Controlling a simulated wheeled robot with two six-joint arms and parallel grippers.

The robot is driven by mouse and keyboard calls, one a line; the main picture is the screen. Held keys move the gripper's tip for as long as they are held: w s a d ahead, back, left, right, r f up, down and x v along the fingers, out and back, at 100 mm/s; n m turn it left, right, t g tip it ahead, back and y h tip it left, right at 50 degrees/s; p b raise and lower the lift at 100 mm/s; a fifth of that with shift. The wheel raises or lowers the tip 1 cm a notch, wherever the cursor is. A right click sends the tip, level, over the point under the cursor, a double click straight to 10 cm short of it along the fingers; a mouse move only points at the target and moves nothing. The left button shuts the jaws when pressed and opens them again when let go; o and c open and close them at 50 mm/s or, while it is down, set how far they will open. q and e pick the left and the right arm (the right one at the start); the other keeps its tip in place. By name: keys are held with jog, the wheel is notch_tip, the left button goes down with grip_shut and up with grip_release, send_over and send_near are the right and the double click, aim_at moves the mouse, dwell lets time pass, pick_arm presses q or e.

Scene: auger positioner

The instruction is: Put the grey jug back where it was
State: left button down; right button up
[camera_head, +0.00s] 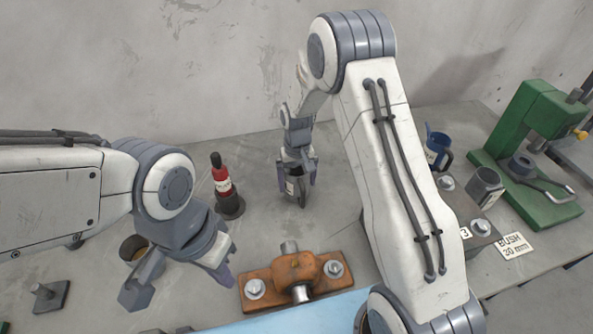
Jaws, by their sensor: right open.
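A grey jug (291,187) with a pale label and a dark handle stands on the bench at the back middle. My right gripper (298,182) points down over it, with its open fingers on either side of the jug. The gripper partly hides the jug's top, and I cannot tell whether the fingers touch it. My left gripper (177,284) is open and empty at the front left, its fingers spread wide, left of the orange clamp block (262,284).
Right of my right arm are a blue jug (437,150), a grey mug (487,187), a "BUSH 20 mm" card (514,245) and a green press (520,125).

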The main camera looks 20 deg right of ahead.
notch_tip(320, 180, up, 11)
jog(key=shift+f+b, duration=0.1)
jog(key=shift+b, duration=1.1)
jog(key=shift+r, duration=0.5)
jog(key=shift+s+a+r, duration=0.1)
jog(key=shift+a, duration=0.05)
jog(key=s+a+r+n, duration=0.35)
jog(key=s+a, duration=0.55)
jog(key=s, duration=0.3)
jog(key=s+a+n+y, duration=0.1)
jog(key=s+n, duration=0.3)
jog(key=s, duration=1.4)
jog(key=shift+s+r, duration=0.2)
jog(key=shift+s, duration=0.2)
